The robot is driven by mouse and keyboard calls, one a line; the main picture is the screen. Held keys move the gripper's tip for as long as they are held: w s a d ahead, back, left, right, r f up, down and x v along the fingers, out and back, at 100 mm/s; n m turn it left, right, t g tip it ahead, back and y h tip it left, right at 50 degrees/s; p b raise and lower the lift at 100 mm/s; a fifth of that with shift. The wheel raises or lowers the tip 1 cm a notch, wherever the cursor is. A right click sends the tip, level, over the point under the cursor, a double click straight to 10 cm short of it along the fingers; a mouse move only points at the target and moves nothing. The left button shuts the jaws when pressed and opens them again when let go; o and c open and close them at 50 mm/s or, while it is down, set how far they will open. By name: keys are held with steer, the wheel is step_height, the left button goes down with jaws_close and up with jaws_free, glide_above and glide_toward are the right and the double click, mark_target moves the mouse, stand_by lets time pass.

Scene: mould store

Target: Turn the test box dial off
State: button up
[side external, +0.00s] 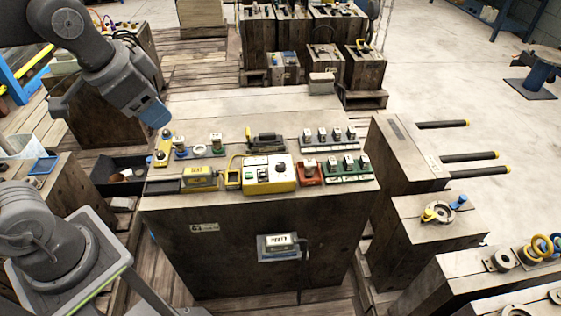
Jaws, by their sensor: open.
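The test box (268,175) is a yellow case with a white top panel and a yellow loop at its left side. It sits near the front edge of the big wooden block. A small dark dial (280,166) and a green button show on its panel; the dial's setting is too small to read. My gripper (154,113) is at the end of the arm in the upper left, above and left of the block and well apart from the test box. It is open, and I see nothing held. The fingers are hard to make out.
The wooden block's top (215,112) is bare towards the back. A yellow labelled box (198,179) stands left of the test box, a red holder (309,174) and a green switch row (349,170) right. A grey box (278,247) is on the front face. Dark rods (472,157) stick out at right.

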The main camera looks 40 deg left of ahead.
steer(key=w+d+m+g, duration=0.1)
steer(key=w+m, duration=0.5)
steer(key=w, duration=0.4)
steer(key=m+g, duration=0.3)
steer(key=m, duration=1.1)
glide_above(280, 164)
step_height(280, 164, down, 18)
step_height(280, 164, down, 14)
steer(key=shift+r, duration=0.2)
steer(key=shift+c, duration=0.5)
steer(key=c, duration=0.8)
